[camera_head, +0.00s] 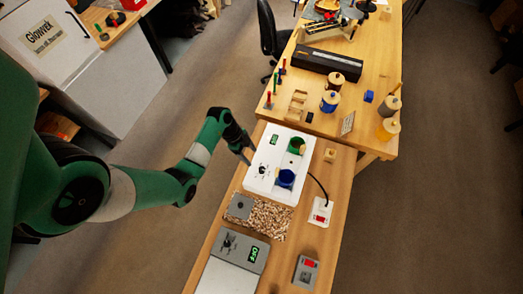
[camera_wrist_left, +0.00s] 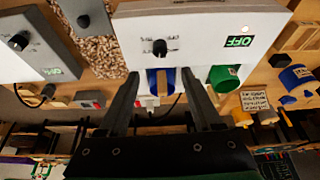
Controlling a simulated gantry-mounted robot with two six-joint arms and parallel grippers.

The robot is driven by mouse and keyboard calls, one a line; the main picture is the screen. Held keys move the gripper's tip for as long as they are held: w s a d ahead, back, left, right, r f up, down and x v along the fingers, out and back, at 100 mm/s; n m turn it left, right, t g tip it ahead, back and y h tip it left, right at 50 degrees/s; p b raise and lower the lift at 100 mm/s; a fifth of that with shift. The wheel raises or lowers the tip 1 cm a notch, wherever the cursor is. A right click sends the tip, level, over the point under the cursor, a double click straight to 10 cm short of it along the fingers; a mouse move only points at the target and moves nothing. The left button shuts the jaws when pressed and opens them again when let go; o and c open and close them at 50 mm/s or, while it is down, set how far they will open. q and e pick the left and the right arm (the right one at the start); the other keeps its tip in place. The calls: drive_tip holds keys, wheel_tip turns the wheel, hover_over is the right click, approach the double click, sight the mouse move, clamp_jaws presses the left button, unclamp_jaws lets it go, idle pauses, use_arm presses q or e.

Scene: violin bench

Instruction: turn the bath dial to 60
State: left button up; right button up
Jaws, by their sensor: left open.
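The bath is a white box (camera_head: 259,184) holding a green pot (camera_head: 296,146) and a blue pot (camera_head: 286,178). In the left wrist view the dial (camera_wrist_left: 160,47) is upper centre, and the display (camera_wrist_left: 240,41) reads OFF. My left gripper (camera_head: 246,156) is at the left edge of the bath, beside the dial. My right gripper is not in view.
A grey unit (camera_head: 240,250) with its own dial and green display is at the near end of the bench. A chip-filled tray (camera_head: 270,219) lies between it and the bath. A black cable runs to a white switch box (camera_head: 320,211). Jars and a long black case (camera_head: 327,63) stand beyond.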

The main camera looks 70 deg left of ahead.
sight(262, 169)
use_arm(q)
drive_tip(key=b+x, duration=0.4)
drive_tip(key=x, duration=0.7)
drive_tip(key=shift+f+b, duration=0.2)
drive_tip(key=shift+b, duration=0.1)
drive_tip(key=shift+c, duration=0.3)
clamp_jaws()
